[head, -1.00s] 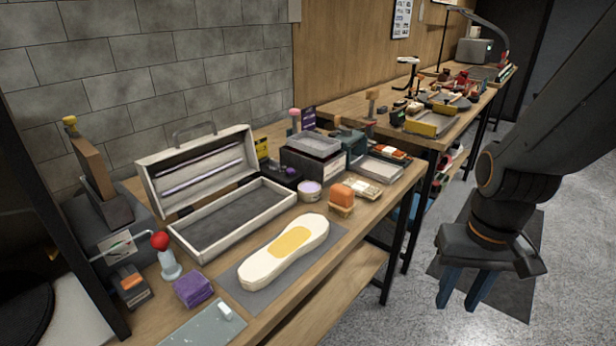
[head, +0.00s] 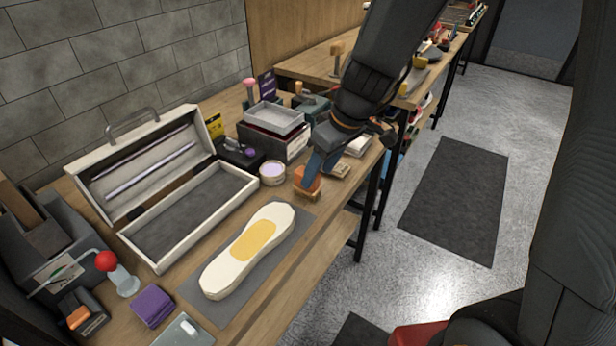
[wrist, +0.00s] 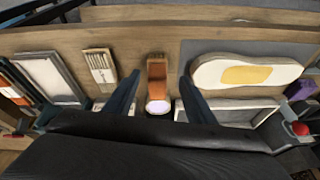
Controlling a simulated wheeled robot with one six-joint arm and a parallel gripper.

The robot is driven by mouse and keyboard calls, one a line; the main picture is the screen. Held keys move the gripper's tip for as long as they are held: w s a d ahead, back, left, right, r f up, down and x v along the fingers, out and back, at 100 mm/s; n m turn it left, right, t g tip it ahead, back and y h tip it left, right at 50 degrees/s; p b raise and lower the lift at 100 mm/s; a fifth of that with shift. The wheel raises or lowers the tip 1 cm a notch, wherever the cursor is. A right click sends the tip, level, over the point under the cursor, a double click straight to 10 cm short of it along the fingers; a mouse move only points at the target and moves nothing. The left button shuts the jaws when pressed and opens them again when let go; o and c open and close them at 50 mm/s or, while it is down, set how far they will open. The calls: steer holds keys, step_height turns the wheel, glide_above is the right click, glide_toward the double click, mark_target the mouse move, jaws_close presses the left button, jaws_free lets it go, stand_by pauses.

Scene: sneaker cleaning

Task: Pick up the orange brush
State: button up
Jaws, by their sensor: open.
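The orange brush (head: 310,181), an orange block on a wooden base, stands on the workbench near its front edge. In the wrist view the orange brush (wrist: 157,75) lies between the two fingers, with the round lilac tin just beyond it. My gripper (head: 313,172) is over the brush with its blue fingers pointing down, partly hiding it. In the wrist view my gripper (wrist: 155,85) is open, with a finger on each side of the brush and visible gaps. Whether a finger touches the brush cannot be told.
A cream shoe sole (head: 248,250) lies on a grey mat left of the brush. The lilac tin (head: 272,173) stands close behind the brush, and a flat wooden-edged brush (wrist: 101,66) lies beside it. An open toolbox (head: 187,219) fills the bench's left side.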

steer(key=shift+w+a+r+n+y+p, duration=0.2)
steer(key=shift+w+a+n, duration=0.1)
steer(key=shift+w+a, duration=0.15)
steer(key=shift+w+a+r+n+y+p, duration=0.15)
steer(key=shift+w+a+n, duration=0.15)
steer(key=shift+w+a, duration=0.35)
steer(key=shift+w+a+f+t, duration=0.1)
steer(key=shift+w+f+t, duration=0.05)
steer(key=shift+f+t, duration=0.15)
steer(key=shift+x, duration=3.55)
steer(key=shift+f, duration=0.1)
steer(key=c, duration=1.1)
